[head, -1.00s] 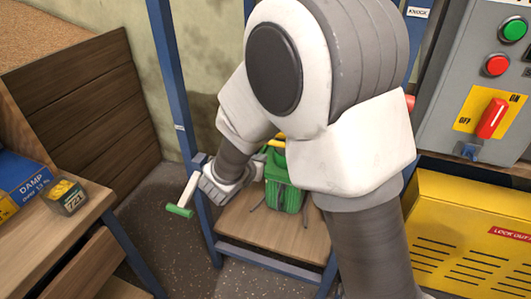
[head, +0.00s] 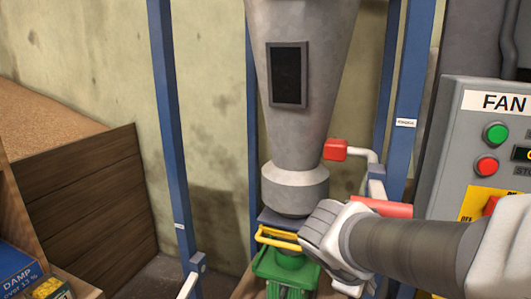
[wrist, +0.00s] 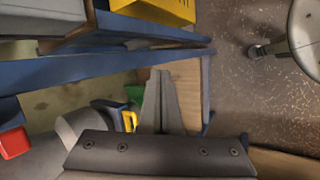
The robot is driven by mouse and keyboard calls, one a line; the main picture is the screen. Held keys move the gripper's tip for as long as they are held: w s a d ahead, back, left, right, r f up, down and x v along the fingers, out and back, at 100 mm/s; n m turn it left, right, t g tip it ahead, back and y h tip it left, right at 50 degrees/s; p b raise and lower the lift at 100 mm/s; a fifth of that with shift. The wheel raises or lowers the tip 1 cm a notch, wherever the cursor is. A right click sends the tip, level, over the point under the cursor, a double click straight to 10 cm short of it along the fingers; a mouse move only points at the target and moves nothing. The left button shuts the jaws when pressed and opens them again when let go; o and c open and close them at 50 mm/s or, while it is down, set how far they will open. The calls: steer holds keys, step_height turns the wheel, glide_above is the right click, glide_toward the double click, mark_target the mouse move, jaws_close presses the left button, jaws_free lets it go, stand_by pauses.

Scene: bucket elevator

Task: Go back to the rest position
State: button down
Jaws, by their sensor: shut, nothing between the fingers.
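My gripper (wrist: 162,80) shows in the wrist view with its grey fingers together and nothing between them. In the head view, my arm reaches in from the right and its wrist end is in front of the blue frame, beside the grey hopper's spout (head: 294,188). The fingertips cannot be made out there. A green bucket (head: 284,268) with a yellow handle (head: 279,238) stands under the spout, partly hidden by my wrist. In the wrist view, the bucket (wrist: 136,95) and its yellow handle (wrist: 129,121) show beside the fingers, apart from them.
Blue frame posts (head: 172,130) stand around the hopper. A red-ended lever (head: 335,149) is close above my wrist. A grey fan control box (head: 455,150) is at the right. A wooden bin (head: 90,190) and a blue box (head: 15,272) are at the left.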

steer(key=s+a+r+m+t+y, duration=0.1)
steer(key=s+a+r+m+y, duration=0.15)
steer(key=s+m, duration=0.25)
steer(key=s+a+r+m+y, duration=0.1)
steer(key=s+m+y, duration=0.2)
steer(key=s+m, duration=0.25)
step_height(320, 180, up, 14)
steer(key=w+p, duration=0.1)
steer(key=p, duration=1.2)
steer(key=shift+a+f+p, duration=0.25)
steer(key=shift+a+p, duration=0.1)
steer(key=shift+a, duration=0.05)
